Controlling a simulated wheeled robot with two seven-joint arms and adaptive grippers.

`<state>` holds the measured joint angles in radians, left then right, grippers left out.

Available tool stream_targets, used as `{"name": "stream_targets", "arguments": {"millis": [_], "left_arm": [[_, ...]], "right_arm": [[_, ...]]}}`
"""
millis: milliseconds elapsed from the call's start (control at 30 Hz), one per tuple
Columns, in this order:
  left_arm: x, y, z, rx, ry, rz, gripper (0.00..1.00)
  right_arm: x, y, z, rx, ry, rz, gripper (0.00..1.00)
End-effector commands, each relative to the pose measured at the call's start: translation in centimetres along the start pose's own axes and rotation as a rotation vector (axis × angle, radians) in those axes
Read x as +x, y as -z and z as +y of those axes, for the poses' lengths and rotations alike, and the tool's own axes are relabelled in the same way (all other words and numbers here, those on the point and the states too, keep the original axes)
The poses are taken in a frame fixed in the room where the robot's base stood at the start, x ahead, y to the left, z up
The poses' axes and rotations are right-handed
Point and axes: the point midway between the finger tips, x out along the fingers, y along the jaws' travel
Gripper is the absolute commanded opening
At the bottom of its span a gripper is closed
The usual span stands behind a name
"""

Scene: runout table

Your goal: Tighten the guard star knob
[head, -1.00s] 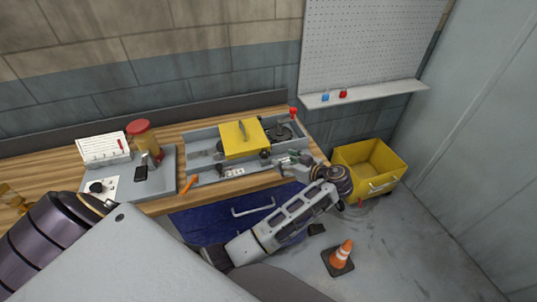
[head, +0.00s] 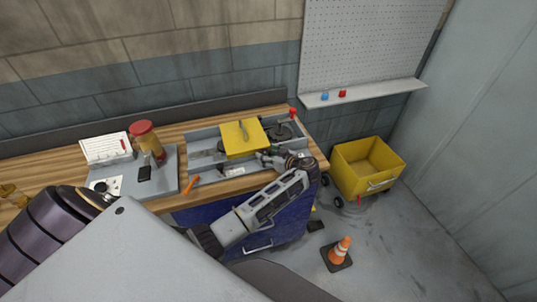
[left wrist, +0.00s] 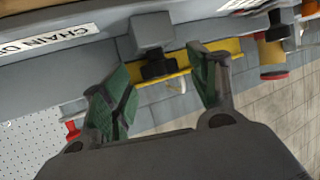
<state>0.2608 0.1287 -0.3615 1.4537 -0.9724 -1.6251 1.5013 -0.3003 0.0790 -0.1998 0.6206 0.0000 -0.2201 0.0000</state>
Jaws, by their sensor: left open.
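The yellow guard (head: 240,138) sits on the grey runout table unit (head: 208,171) on the wooden bench. The dark star knob (left wrist: 158,67) shows in the left wrist view below a grey block (left wrist: 152,30), in front of the guard's yellow edge (left wrist: 185,76). My left gripper (head: 268,158) is at the guard's front right corner and hides much of the knob in the head view. In the left wrist view, its green-padded fingers (left wrist: 166,88) are apart, with the knob in the gap between them. I see no contact with the knob. My right gripper is not in view.
A red-lidded jar (head: 143,140) and a grey plate (head: 165,183) are on the bench at left. An orange-handled tool (head: 190,185) lies near the front edge. A yellow bin (head: 365,166) and a traffic cone (head: 340,252) are on the floor at right.

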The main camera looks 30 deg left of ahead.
Motion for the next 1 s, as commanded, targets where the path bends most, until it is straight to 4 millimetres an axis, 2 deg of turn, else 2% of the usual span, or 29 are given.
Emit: {"name": "stream_targets", "arguments": {"millis": [267, 633, 1000], "left_arm": [[0.11, -0.04, 0.00, -0.001, 0.000, -0.001, 0.60], [0.08, -0.05, -0.01, -0.001, 0.000, -0.001, 0.15], [0.09, -0.12, -0.14, 0.008, -0.022, -0.002, 0.14]], "right_arm": [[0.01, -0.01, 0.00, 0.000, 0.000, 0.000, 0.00], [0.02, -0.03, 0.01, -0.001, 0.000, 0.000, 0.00], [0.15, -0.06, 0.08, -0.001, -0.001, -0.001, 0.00]]}}
